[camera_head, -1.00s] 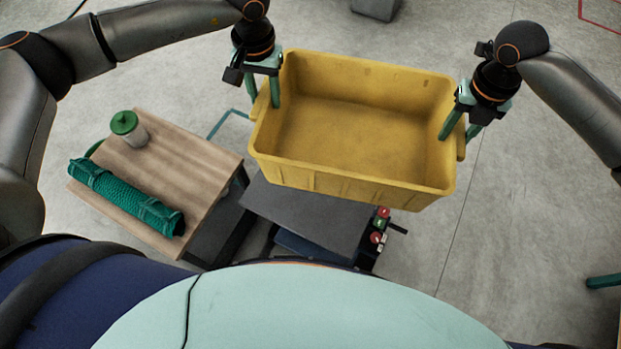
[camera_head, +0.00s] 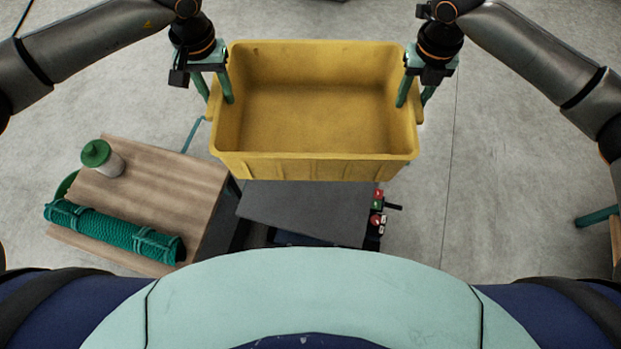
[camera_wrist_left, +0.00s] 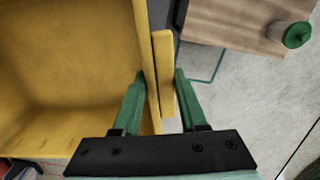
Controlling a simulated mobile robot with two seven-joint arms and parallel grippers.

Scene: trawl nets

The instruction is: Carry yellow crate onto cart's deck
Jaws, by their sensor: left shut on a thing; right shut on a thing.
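The yellow crate (camera_head: 318,168) is empty and hangs level between my two grippers in the head view. My left gripper (camera_head: 217,100) is shut on the crate's left end. In the left wrist view, its green fingers (camera_wrist_left: 155,92) stand either side of the crate's yellow handle (camera_wrist_left: 163,75) and end wall. My right gripper (camera_head: 414,102) is shut on the right end. A dark grey flat deck (camera_head: 305,212), which looks like the cart's, lies below and nearer me than the crate. The crate hides its far part.
A wooden-topped table (camera_head: 165,190) stands left of the deck, with a rolled green net (camera_head: 112,232) and a white jar with a green lid (camera_head: 102,158). Red and green buttons (camera_head: 377,208) sit at the deck's right edge. Concrete floor (camera_head: 490,180) is open at right.

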